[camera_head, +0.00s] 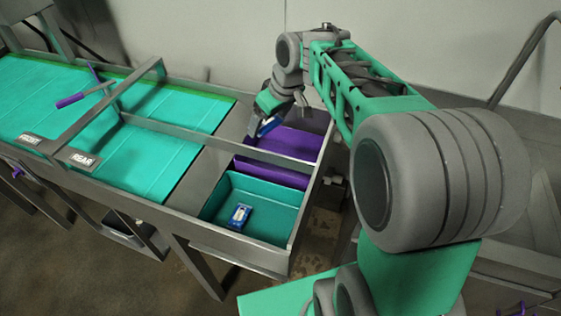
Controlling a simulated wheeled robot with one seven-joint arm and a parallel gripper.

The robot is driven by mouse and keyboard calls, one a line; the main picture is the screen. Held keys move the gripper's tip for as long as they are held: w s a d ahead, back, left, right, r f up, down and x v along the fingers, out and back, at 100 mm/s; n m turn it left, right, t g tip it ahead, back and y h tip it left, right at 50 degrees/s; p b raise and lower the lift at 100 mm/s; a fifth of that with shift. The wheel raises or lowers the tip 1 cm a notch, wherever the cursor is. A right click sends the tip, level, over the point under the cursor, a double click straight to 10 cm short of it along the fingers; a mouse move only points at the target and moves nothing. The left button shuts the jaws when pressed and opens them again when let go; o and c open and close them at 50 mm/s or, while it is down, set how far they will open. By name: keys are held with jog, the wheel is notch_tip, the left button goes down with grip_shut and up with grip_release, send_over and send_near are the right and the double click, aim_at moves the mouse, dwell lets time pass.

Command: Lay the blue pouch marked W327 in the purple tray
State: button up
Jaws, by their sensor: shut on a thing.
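The purple tray (291,142) sits at the back right end of the bench, partly hidden behind a grey rail. My gripper (262,126) is over the tray's back left side, pointing down. It is shut on a blue pouch (269,126), of which only a small tilted part shows. I cannot read a mark on it. Whether the held pouch touches the tray cannot be told. Another blue pouch (240,214) with a white label lies in the teal tray (282,216) in front; its mark is too small to read.
Grey rails (215,139) cross the bench beside and in front of the purple tray. A wide teal surface (110,120) lies to the left, with signs reading FRONT and REAR (82,159). A purple-handled bar (80,97) stands there. A wall is behind.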

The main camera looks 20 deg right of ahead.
jog(key=w+d+f+n+g+y, duration=0.1)
jog(key=w+f+n+g+y, duration=0.1)
jog(key=w+f+n, duration=0.5)
jog(key=s+d+f+n+g+b, duration=0.1)
jog(key=f+n+g+b, duration=0.1)
jog(key=f+n, duration=0.3)
jog(key=s+d+f+n+g+h+b, duration=0.1)
jog(key=d+f+n+b, duration=0.1)
jog(key=f+n, duration=0.3)
jog(key=s+d+f+n+g+b, duration=0.1)
jog(key=f+n+g+b, duration=0.1)
jog(key=f+n, duration=0.4)
jog(key=shift+s+d+f+g+h+b, duration=0.1)
jog(key=shift+s+f+g+h+b, duration=0.1)
jog(key=shift+f, duration=0.2)
jog(key=shift+s+d+f+g+h+b, duration=0.1)
jog(key=shift+s+f, duration=0.1)
jog(key=shift+f, duration=0.2)
jog(key=shift+f, duration=0.1)
jog(key=shift+f+b, duration=0.55)
jog(key=shift+b, duration=0.1)
jog(key=o, duration=1.2)
